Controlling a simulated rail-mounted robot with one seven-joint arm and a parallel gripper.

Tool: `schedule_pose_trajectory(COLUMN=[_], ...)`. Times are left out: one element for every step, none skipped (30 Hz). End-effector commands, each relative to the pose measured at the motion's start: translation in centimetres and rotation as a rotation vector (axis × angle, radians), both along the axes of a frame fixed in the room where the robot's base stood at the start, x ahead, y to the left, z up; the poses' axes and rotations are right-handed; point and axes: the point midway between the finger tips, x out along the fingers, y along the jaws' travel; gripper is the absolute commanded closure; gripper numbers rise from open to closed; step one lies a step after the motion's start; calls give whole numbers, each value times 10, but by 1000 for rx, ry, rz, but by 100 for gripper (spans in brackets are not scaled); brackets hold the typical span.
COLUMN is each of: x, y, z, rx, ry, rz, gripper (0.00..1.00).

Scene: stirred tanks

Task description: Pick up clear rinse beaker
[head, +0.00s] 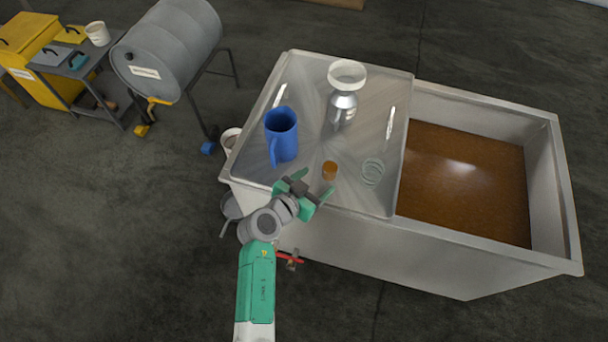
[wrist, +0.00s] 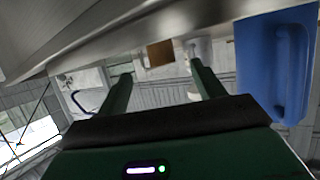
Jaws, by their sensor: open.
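A clear ring-shaped outline (head: 372,171), which looks like the clear rinse beaker, stands on the steel top near its front right corner. A small amber-filled container (head: 329,170) stands to its left and shows as a brown block in the wrist view (wrist: 160,53). My gripper (head: 314,183) is open and empty at the front edge of the top, its green fingers pointing toward the amber container. It is left of the clear beaker and apart from it. In the wrist view the fingers (wrist: 163,86) are spread; I cannot make out the clear beaker there.
A metal can (head: 343,108) with a white funnel-like top (head: 347,74) stands behind. An open tank of brown liquid (head: 465,180) lies right.

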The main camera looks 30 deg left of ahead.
Motion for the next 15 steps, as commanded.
schedule_pose_trajectory(x=[-1,-1,-1,0,1,4,8,11,17,20,22,24,24,26,31], y=[0,1,1,0,0,0,-1,-1,-2,-2,-3,-3,-3,-3,-3], z=[-4,-4,-3,-3,-4,-6,-8,-9,-11,-13,-14,-13,-13,-14,-17], rx=[-2,-2,-1,-1,-1,-2,-2,-1,-1,-1,-1,-1,-1,-1,-1], ry=[1,2,2,2,2,2,2,1,1,1,2,2,2,1,1], rz=[0,0,-1,-1,-1,-1,0,-1,-1,-1,-1,-1,0,0,-1], gripper=[32,32,32,32,32,32,32,32,32,32,32,32,32,32,32])
